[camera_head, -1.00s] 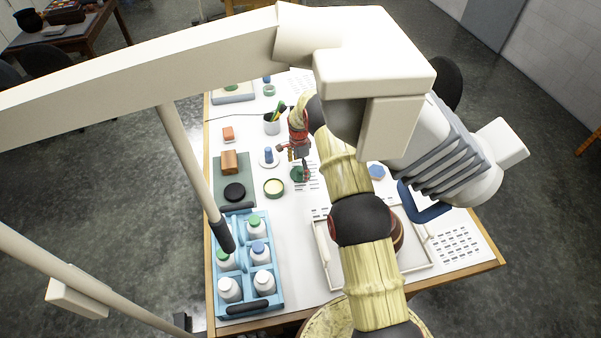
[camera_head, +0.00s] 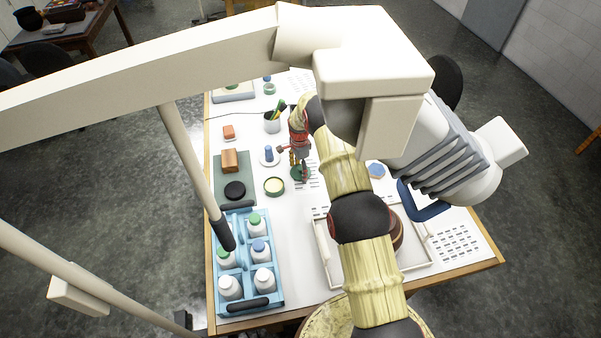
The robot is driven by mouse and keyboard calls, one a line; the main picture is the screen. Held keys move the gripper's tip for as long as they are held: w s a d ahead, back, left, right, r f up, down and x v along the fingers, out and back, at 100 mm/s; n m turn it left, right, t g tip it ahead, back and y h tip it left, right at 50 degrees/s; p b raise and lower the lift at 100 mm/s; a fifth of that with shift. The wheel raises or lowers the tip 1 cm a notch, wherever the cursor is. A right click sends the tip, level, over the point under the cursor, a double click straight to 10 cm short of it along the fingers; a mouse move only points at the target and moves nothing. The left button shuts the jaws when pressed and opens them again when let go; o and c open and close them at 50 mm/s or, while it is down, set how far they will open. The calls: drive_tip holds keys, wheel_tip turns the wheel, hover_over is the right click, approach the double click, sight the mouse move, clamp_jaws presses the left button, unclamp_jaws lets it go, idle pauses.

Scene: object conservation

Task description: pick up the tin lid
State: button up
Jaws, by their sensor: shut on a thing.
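The dark green round tin lid (camera_head: 296,175) is on the white table top, right of the open round tin (camera_head: 274,186) with pale cream contents. My gripper (camera_head: 303,172) reaches down to the lid and is shut on it. The fingers cover part of the lid. I cannot tell whether the lid is lifted off the table.
A blue crate (camera_head: 280,262) of white bottles stands at the front left. A black disc (camera_head: 234,191) and a brown block (camera_head: 230,160) lie on a green mat. A blue-topped piece (camera_head: 268,153) and a pen cup (camera_head: 272,122) stand behind the tin. A white tray (camera_head: 325,262) lies in front.

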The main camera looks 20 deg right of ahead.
sight(298, 168)
drive_tip(key=shift+c, duration=1.2)
drive_tip(key=shift+r, duration=0.15)
wheel_tip(298, 168, up, 9)
drive_tip(key=shift+f+b, duration=0.1)
drive_tip(key=shift+b, duration=0.95)
drive_tip(key=shift+w+a+r, duration=0.15)
drive_tip(key=shift+a+r, duration=0.05)
drive_tip(key=shift+a, duration=0.15)
drive_tip(key=s+a+r+m+b, duration=0.1)
drive_tip(key=s+a+m+b, duration=0.2)
drive_tip(key=a, duration=0.9)
drive_tip(key=m+b, duration=0.2)
drive_tip(key=b, duration=0.1)
drive_tip(key=shift+s+a+m+b, duration=0.2)
drive_tip(key=shift+a+m+b, duration=0.1)
drive_tip(key=shift+a, duration=0.05)
drive_tip(key=shift+f, duration=0.1)
drive_tip(key=shift+f+b, duration=1.55)
drive_tip(key=shift+f, duration=1.5)
